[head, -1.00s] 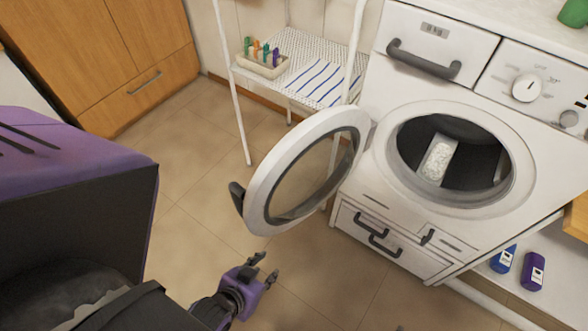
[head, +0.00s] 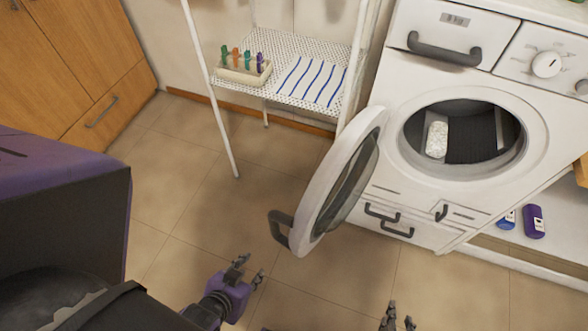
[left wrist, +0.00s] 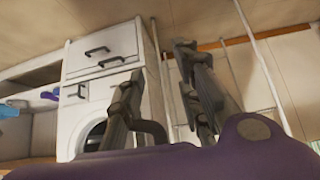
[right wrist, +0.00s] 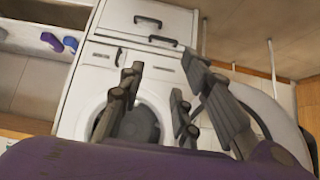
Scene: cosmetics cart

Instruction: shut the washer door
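The white washer (head: 392,150) stands at the right in the head view. Its round door (head: 318,213) is wide open, swung out to the left, with its dark handle (head: 279,229) on the outer edge facing me. The door also shows at the right of the right wrist view (right wrist: 276,121). My left gripper (head: 252,268) is open and empty, below and left of the door, apart from the handle in the head view. My right gripper (head: 400,322) is open and empty at the bottom edge of the head view, right of the door.
A white speckled item (head: 437,139) lies inside the drum. A wire shelf (head: 285,97) holding a caddy (head: 242,73) and a striped cloth (head: 311,80) stands behind the door. Bottles, one purple (head: 534,221), stand at the right. The tiled floor (head: 190,215) is clear.

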